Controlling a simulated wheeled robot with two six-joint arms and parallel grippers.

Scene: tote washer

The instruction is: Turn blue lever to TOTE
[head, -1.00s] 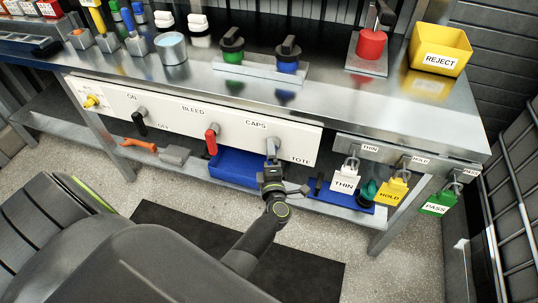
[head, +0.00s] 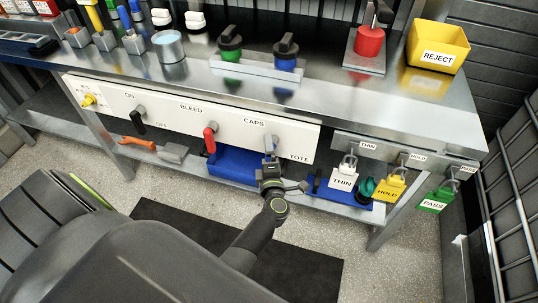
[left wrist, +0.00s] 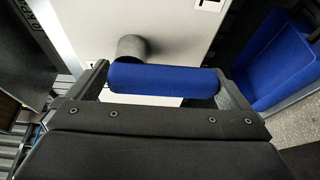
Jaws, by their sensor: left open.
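The blue lever (left wrist: 163,80) is on the white panel (head: 180,118), beneath the CAPS label and left of the TOTE label. In the head view the lever (head: 269,144) hangs down from its pivot, and its lower part is hidden by my left gripper (head: 271,171). In the left wrist view the blue handle lies across the gap between the two open fingers of my left gripper (left wrist: 163,88). Its ends are close to both fingers; I cannot tell whether they touch. My right gripper is not in view.
A red lever (head: 210,139) and a black lever (head: 137,118) sit left on the same panel. A blue bin (head: 235,165) is on the shelf below. THIN, HOLD and PASS tags (head: 342,179) hang to the right.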

